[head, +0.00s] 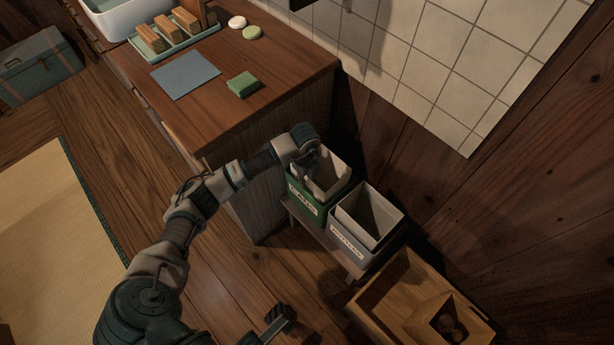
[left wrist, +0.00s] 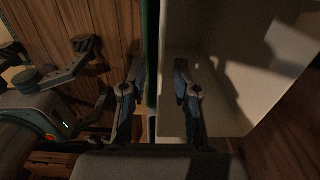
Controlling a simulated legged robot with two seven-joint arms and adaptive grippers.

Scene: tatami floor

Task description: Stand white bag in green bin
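The green bin (head: 308,200) has a pale label on its front and stands beside the counter's end. The white bag (head: 331,172) is inside it, its open top level with or a little above the rim; it fills the right of the left wrist view (left wrist: 235,75). My left gripper (head: 311,168) is at the bin's left rim. In the left wrist view its two fingers (left wrist: 156,95) are apart, one on each side of the green rim, the right one over the bag. My right gripper (head: 278,318) is low over the floor, its fingers apart in the left wrist view (left wrist: 95,75).
A grey bin (head: 346,240) with a white liner stands to the right of the green bin on a low stand. A wooden crate (head: 388,300) lies in front right. The wooden counter (head: 275,85) and tiled wall (head: 440,60) bound the space behind.

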